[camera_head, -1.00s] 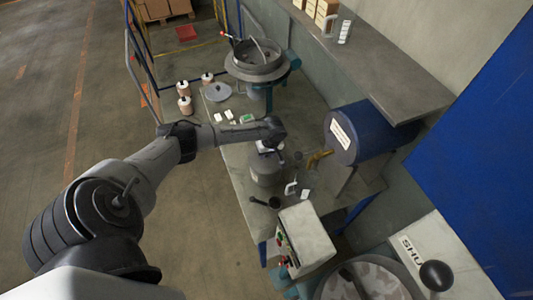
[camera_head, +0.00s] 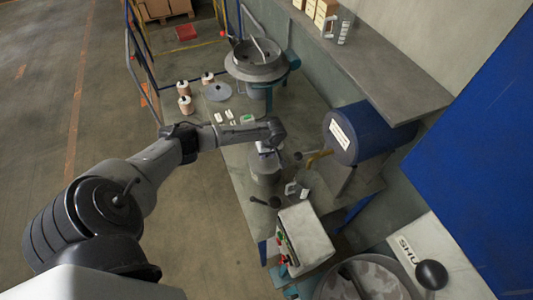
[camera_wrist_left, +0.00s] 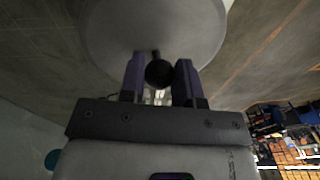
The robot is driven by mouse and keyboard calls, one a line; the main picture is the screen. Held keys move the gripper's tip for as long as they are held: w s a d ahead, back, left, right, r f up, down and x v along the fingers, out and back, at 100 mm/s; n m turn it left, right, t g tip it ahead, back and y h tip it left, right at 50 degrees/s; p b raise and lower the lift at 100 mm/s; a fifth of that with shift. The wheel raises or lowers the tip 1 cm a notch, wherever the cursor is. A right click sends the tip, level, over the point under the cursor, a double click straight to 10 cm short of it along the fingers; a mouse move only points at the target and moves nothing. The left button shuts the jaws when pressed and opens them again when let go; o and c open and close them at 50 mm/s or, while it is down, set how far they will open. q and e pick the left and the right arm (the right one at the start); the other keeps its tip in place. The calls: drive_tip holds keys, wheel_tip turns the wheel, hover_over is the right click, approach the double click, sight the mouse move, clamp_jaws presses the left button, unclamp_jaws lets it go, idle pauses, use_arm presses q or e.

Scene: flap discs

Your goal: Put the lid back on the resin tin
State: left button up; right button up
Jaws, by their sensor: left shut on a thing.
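The lid is a pale grey disc (camera_wrist_left: 150,30) with a round black knob (camera_wrist_left: 159,73) in the left wrist view. The knob sits between the two fingers of my left gripper (camera_wrist_left: 160,80), which is shut on it. The wrist and fingers hide much of the tin's top, so I cannot tell whether the lid touches the rim. My right gripper is not in view.
On the workbench (camera_head: 240,175) lie a grey disc (camera_head: 218,92), several spools (camera_head: 185,104) and small white blocks. A large round pan (camera_head: 258,62) stands behind. A blue drum (camera_head: 355,132) with a brass tap is close on the right; a grey box (camera_head: 305,240) is in front.

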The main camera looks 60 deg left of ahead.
use_arm(q)
drive_tip(key=o, duration=1.5)
drive_tip(key=shift+r, duration=0.15)
drive_tip(key=shift+r+p, duration=0.75)
drive_tip(key=shift+p, duration=0.3)
drive_tip(key=shift+r+p, duration=1.95)
drive_tip(key=shift+p, duration=0.45)
drive_tip(key=shift+r+p, duration=0.7)
drive_tip(key=shift+p, duration=0.05)
